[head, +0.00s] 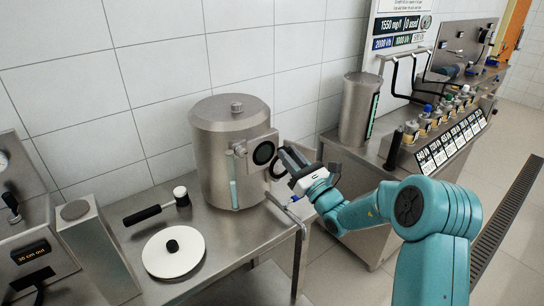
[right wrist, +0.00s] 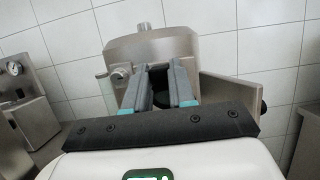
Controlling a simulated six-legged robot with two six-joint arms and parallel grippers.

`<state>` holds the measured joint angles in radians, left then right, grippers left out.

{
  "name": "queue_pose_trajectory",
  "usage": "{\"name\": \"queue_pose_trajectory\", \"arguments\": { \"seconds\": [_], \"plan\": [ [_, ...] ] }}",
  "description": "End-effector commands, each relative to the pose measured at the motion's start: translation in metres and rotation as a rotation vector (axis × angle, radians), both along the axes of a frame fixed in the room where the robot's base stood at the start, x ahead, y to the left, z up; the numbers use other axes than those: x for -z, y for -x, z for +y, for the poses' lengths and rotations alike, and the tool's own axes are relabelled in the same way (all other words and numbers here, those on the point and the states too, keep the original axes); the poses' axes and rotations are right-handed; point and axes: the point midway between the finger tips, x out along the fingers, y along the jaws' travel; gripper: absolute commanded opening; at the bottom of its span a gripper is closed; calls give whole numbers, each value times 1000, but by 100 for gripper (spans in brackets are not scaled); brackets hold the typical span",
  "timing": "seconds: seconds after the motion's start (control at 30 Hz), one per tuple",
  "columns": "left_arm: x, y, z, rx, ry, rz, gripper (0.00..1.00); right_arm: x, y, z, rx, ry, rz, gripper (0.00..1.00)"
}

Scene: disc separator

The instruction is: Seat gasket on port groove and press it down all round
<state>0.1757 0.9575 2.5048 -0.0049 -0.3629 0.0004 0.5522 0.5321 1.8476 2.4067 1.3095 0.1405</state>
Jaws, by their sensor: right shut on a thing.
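The steel separator vessel (head: 228,135) stands on the bench, with a round dark port (head: 264,153) on a square plate at its right side. My right gripper (head: 284,162) is in front of the port, just to its right. It is shut on a dark ring, which I take to be the gasket (head: 277,168). In the right wrist view, dark material shows between the fingers (right wrist: 159,83), with the vessel (right wrist: 210,50) behind. The groove is too small to make out, and I cannot tell whether the ring touches the port. My left gripper is out of view.
A white disc with a black knob (head: 175,254) and a black-handled mallet (head: 160,205) lie on the steel bench (head: 225,240). A steel box (head: 88,240) stands at left. A bench with bottles (head: 440,115) and a steel cylinder (head: 360,110) is at right.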

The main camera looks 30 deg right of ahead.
Motion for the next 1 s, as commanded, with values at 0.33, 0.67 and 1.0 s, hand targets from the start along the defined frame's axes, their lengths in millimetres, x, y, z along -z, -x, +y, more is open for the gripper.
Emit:
{"name": "queue_pose_trajectory", "arguments": {
  "seconds": [0.33,0.67,1.0],
  "plan": [
    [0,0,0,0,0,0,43,0,-2,-1,-1,-2,-36,0],
    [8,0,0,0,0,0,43,2,-14,1,-4,-2,-32,0],
    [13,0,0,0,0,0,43,2,-47,4,-4,-3,-33,0]
  ]
}}
